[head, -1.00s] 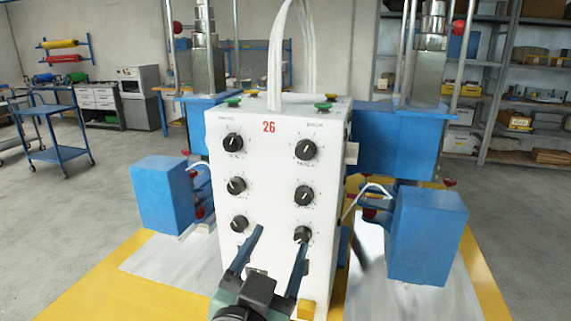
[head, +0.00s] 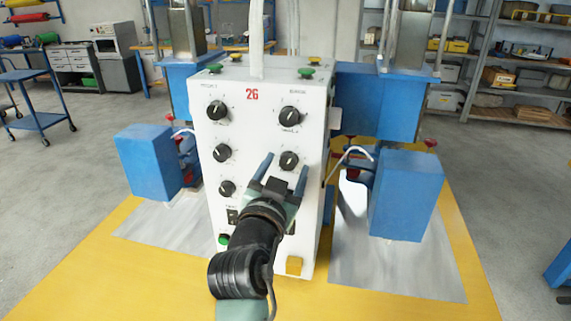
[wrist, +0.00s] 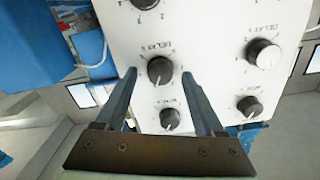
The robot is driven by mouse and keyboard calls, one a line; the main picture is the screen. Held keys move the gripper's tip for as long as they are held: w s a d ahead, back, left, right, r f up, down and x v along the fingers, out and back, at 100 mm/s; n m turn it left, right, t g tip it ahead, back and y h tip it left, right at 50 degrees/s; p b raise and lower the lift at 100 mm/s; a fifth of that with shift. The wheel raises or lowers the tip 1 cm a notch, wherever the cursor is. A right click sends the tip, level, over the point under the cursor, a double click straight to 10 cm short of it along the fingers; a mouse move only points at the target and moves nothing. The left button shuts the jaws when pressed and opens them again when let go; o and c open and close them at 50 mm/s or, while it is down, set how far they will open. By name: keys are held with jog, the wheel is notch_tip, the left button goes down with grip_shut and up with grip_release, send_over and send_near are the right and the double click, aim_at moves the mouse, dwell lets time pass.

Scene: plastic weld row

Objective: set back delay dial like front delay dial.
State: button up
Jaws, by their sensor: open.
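The white control box carries two columns of black dials. The back delay dial (head: 289,160) is the middle dial of the right column. The front delay dial (head: 222,153) is the middle one of the left column; its white line looks slanted. My gripper (head: 286,156) is open, with its two blue fingers on either side of the back delay dial. In the wrist view, which is turned over, the back delay dial (wrist: 160,70) sits between the fingers with gaps, its line nearly upright. The front delay dial (wrist: 263,53) is to the right there. I cannot tell exact settings.
The upper right dial (head: 290,116) and upper left dial (head: 218,110) are above. A lower left dial (head: 227,188) shows; my arm hides the lower right one in the head view. Blue blocks (head: 406,195) (head: 148,160) stand on both sides, with a cable at right.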

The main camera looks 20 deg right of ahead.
jog(key=shift+w+d, duration=0.15)
jog(key=shift+w, duration=0.1)
grip_shut()
jog(key=shift+n, duration=0.3)
jog(key=n+p, duration=0.1)
jog(key=n, duration=0.4)
jog(key=shift+p, duration=0.35)
jog(key=n+p, duration=0.1)
jog(key=n, duration=0.3)
jog(key=shift+n+p, duration=0.35)
jog(key=shift+n, duration=0.05)
dwell(0.4)
